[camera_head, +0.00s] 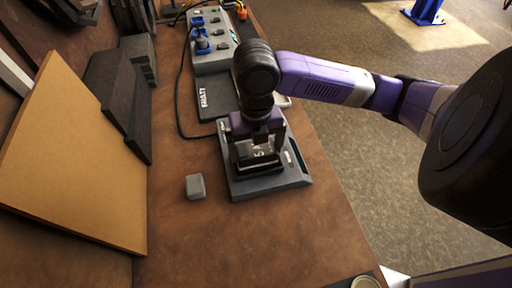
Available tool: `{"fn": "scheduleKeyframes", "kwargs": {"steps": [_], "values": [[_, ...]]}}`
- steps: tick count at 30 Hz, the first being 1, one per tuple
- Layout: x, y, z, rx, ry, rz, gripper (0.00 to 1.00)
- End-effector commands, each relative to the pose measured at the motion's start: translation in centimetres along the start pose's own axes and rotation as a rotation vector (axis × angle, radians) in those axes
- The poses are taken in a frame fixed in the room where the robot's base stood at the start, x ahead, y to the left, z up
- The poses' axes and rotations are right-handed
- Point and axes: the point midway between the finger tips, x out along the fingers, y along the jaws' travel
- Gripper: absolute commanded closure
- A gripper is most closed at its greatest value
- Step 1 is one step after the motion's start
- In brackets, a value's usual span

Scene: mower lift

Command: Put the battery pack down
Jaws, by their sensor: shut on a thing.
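My gripper (257,150) points down over a grey base unit (285,178) on the brown workbench. It is shut on a dark battery pack (259,168) that bears pale lettering on its face. The pack is upright between the jaws and lies over the middle of the base unit. From this angle I cannot tell whether its underside touches the unit. My jaws and wrist hide part of the pack.
A dark mat marked FAULTY (210,100) lies just behind the unit. A grey panel with blue connectors (211,50) stands farther back. A small grey block (195,186) sits left of the unit. A tan board (75,155) leans at left. The front bench is mostly clear.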

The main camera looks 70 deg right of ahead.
Motion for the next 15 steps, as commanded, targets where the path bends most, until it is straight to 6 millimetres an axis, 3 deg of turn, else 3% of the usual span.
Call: {"fn": "scheduleKeyframes", "kwargs": {"steps": [15], "values": [[0.72,0.02,0.02,0.000,-0.001,0.001,0.72]]}}
